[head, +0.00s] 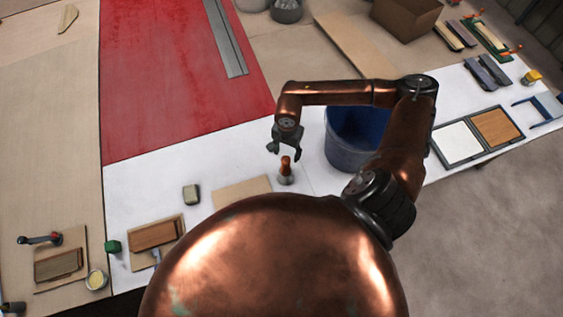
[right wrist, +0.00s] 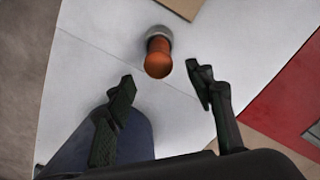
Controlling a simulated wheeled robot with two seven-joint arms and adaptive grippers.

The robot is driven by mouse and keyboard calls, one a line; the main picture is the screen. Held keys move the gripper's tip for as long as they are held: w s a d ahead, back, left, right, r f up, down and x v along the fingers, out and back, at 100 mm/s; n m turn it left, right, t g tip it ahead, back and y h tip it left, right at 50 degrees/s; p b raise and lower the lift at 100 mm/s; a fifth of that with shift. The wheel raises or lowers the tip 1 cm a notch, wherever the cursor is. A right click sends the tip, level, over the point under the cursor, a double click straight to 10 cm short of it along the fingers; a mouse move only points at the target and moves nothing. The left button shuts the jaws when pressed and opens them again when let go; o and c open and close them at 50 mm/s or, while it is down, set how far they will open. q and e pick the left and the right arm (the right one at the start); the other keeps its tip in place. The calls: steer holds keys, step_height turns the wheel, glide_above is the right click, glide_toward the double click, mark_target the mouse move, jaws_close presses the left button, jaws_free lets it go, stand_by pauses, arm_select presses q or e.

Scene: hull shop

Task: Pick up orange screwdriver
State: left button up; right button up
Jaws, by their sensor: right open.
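The orange screwdriver (head: 286,164) stands upright with its orange handle up in a small grey round base (head: 285,180) on the white table covering. In the right wrist view its orange handle (right wrist: 158,60) lies just beyond the fingertips, with the grey base (right wrist: 157,33) behind it. My right gripper (head: 285,150) is open and empty, just above the handle. In the right wrist view its two fingers (right wrist: 160,76) are spread to either side of the handle's near end, not closed on it. The screwdriver's shaft is hidden. My left gripper is not in view.
A blue bucket (head: 346,153) stands close to the right of the gripper. A thin tan board (head: 241,191) lies left of the screwdriver, with a small block (head: 191,194) beyond it. A red panel (head: 175,85) lies behind. A two-part tray (head: 479,136) is further right.

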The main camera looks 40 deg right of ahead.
mark_target(286, 159)
steer(key=shift+s+a+f+p, duration=0.15)
steer(key=shift+f+p, duration=0.15)
steer(key=shift+f, duration=0.6)
steer(key=f+p, duration=0.1)
steer(key=f, duration=0.3)
steer(key=shift+a+f+p, duration=0.15)
steer(key=shift+a+p, duration=0.05)
steer(key=shift+p, duration=0.1)
steer(key=shift+f, duration=0.2)
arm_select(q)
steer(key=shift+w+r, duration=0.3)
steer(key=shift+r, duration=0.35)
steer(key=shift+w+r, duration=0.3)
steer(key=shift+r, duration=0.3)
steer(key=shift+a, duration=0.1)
arm_select(e)
steer(key=shift+c, duration=0.5)
steer(key=c, duration=0.5)
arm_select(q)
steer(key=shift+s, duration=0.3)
arm_select(e)
steer(key=c, duration=0.6)
